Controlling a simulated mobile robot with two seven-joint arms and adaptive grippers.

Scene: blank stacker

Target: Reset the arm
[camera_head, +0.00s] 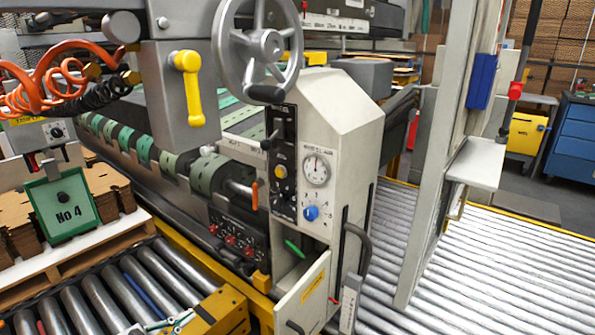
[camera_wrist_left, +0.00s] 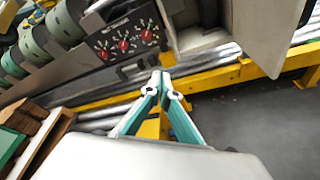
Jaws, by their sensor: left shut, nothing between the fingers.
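My left gripper (camera_head: 182,319) shows only in small part at the bottom edge of the head view, as thin teal fingers beside a yellow block. In the left wrist view, the teal fingers of the left gripper (camera_wrist_left: 161,80) meet at their tips, shut and empty. They are in front of the machine's lower yellow rail, apart from the panel with red knobs. The arm behind the gripper is mostly out of the head view. My right gripper is in neither view.
The grey control cabinet (camera_head: 345,130) has a handwheel (camera_head: 264,45), a gauge and a lower door (camera_head: 303,297) standing open. The red-knob panel (camera_wrist_left: 127,42) is close by. Steel rollers (camera_head: 490,275) lie right; stacked brown blanks (camera_head: 20,215) stand left. Dark floor (camera_wrist_left: 235,110) is clear.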

